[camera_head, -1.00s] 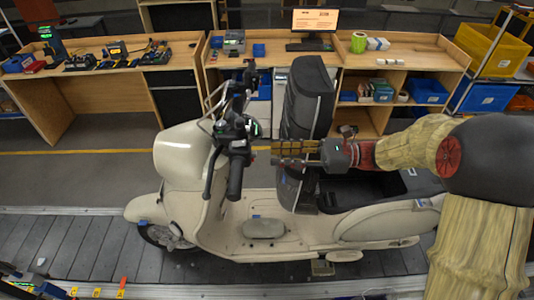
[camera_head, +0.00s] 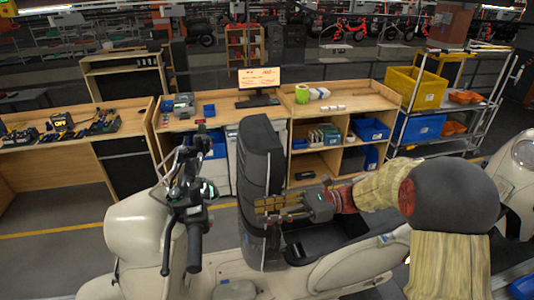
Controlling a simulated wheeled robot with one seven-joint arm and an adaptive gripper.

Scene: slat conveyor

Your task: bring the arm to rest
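My gripper (camera_head: 266,210) is at the end of my arm, pointing left, in front of the lower part of the raised black seat (camera_head: 261,150) in the view. Its two fingers are spread apart and nothing shows between them. Whether they touch the seat, I cannot tell. The forearm, in a tan sleeve, reaches in from the right over the rear of the cream scooter (camera_head: 345,268). The open storage compartment under the seat lies just below the gripper.
The scooter's handlebar (camera_head: 190,200) stands to the left of the gripper. Wooden workbenches (camera_head: 345,98) with a monitor (camera_head: 259,78) stand behind. A shelf cart with a yellow bin (camera_head: 416,88) is at the back right. Another cream scooter (camera_head: 520,180) is at the right edge. Open floor lies between scooter and benches.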

